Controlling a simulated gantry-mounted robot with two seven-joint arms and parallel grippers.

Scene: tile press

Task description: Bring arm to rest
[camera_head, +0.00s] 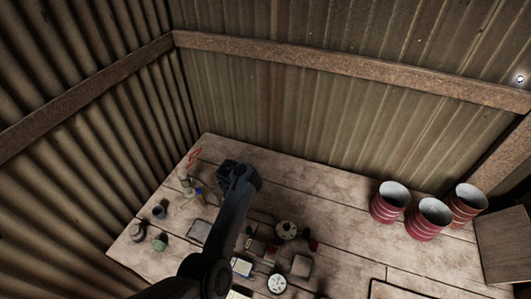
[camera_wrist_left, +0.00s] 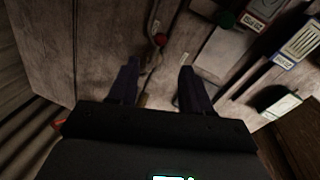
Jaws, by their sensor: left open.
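My left arm reaches in from the lower left of the head view, over the wooden table. Its gripper (camera_head: 226,172) is above the table's back left part, with its fingers hard to make out there. In the left wrist view the gripper (camera_wrist_left: 158,67) shows two dark fingers spread apart with nothing between them. Beyond the fingertips is the bare wooden tabletop (camera_wrist_left: 95,50) and a small red-topped item (camera_wrist_left: 160,40). My right arm and gripper are in neither view.
Small jars (camera_head: 159,211), a pale round item (camera_head: 277,284) and several small boxes crowd the left and middle. Corrugated walls (camera_head: 300,120) close the back and left. Labelled boxes (camera_wrist_left: 300,42) show in the wrist view.

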